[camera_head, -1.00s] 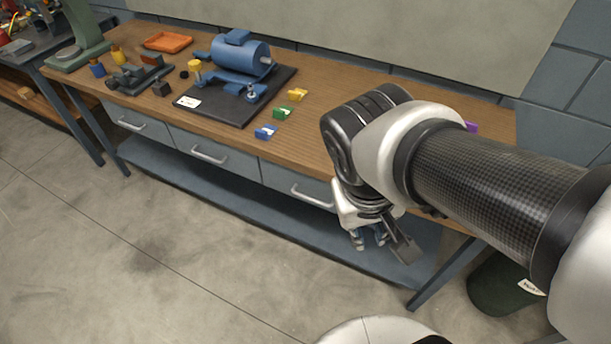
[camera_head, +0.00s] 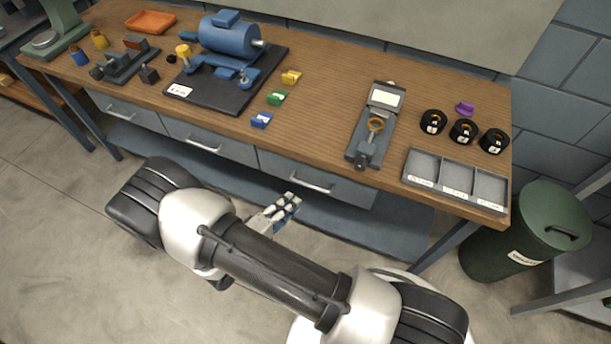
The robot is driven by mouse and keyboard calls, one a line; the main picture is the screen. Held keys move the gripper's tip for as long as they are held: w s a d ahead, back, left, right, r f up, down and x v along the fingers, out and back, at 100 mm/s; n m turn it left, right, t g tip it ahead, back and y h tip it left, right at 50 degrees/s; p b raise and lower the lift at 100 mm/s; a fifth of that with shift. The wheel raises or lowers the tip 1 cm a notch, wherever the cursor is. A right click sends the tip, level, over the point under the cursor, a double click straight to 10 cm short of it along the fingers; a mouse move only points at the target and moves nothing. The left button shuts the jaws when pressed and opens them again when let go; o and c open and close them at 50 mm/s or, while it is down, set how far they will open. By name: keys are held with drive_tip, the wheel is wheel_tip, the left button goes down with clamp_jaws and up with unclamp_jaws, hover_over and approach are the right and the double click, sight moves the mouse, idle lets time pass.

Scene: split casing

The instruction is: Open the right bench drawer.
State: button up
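The right bench drawer (camera_head: 345,191) is the rightmost of three grey drawers under the wooden top. Its front looks flush with the bench, so it appears closed. Its pale bar handle (camera_head: 311,186) is in plain view. My gripper (camera_head: 290,205) is in front of the bench, just left of and a little below this handle in the picture. It appears apart from the handle, though the depth between them is hard to judge. Its fingers are small and partly merged with the wrist, so I cannot tell whether they are open or shut. I see nothing held.
Middle (camera_head: 215,140) and left (camera_head: 125,108) drawers look closed. The bench top (camera_head: 325,95) holds a blue motor (camera_head: 228,38), a gauge stand (camera_head: 375,125), black rings and a grey three-part tray (camera_head: 457,178). A green bin (camera_head: 530,230) stands at right. A shelf (camera_head: 400,222) runs below.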

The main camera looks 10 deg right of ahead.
wheel_tip(320, 180, down, 7)
drive_tip(key=s+a+n+t+y, duration=0.2)
drive_tip(key=n+t+y, duration=0.1)
drive_tip(key=b, duration=0.3)
approach(307, 184)
drive_tip(key=x, duration=1)
drive_tip(key=shift+w+f, duration=0.1)
drive_tip(key=shift+f, duration=0.15)
drive_tip(key=shift+c, duration=0.5)
clamp_jaws()
